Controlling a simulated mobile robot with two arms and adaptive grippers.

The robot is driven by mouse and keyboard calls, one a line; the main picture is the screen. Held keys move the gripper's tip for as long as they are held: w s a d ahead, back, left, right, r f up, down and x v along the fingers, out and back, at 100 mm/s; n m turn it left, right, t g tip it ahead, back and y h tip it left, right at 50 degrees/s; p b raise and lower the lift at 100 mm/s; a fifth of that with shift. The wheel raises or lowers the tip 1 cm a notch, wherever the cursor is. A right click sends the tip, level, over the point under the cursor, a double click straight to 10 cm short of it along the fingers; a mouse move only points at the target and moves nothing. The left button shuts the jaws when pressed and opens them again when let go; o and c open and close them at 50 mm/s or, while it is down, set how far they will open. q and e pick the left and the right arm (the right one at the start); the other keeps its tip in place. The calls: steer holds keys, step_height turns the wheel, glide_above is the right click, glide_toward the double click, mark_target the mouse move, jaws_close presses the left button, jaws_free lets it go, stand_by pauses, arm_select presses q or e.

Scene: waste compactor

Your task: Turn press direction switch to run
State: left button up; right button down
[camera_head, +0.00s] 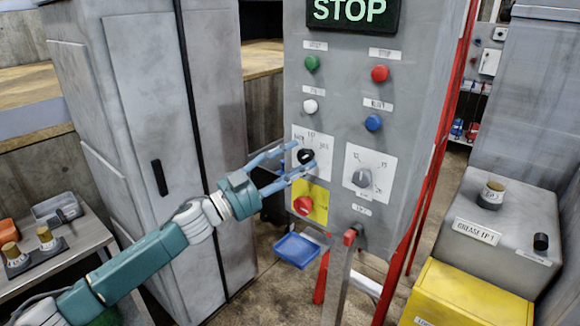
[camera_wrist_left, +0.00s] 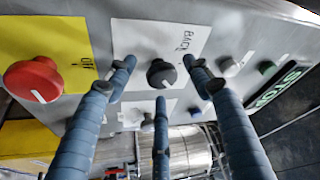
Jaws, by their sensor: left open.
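The press direction switch is a black round knob (camera_head: 305,156) on a white plate on the grey control panel. In the left wrist view the knob (camera_wrist_left: 161,73) shows a short white mark on its lower edge, on the side away from the word BACK. The plate's other lettering is too small to read surely. My left gripper (camera_head: 303,154) is open, with its blue fingers at the knob. In the left wrist view its fingertips (camera_wrist_left: 160,63) are spread around the knob with visible gaps; contact cannot be told. My right gripper is not in view.
A red knob (camera_head: 302,205) on a yellow plate sits just below, and a grey selector knob (camera_head: 362,178) to the right. Green, white, red and blue buttons are above, under a lit STOP sign (camera_head: 350,10). A red-handled lever (camera_head: 350,238) stands below.

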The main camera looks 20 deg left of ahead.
arm_select(q)
steer(key=v, duration=1.2)
steer(key=shift+f, duration=0.1)
